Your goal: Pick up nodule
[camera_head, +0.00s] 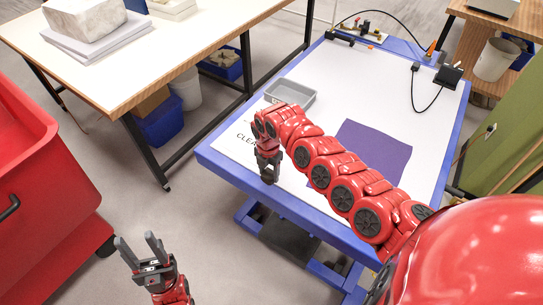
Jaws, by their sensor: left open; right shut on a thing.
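My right gripper (268,178) points down over the white table top (290,85), near its front left edge and beside the printed letters. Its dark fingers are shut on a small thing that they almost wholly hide. I cannot make out its shape or colour, or whether it touches the table. No nodule shows clearly anywhere else. My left gripper (143,247) is open and empty, fingers pointing up, over the bare floor left of the table.
A grey tray (306,101) stands just behind my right gripper. A purple mat (375,148) lies right of it, partly behind my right arm. A wooden table (140,75) with a pale stone block (88,22) is at back left. A red cart (30,190) stands left.

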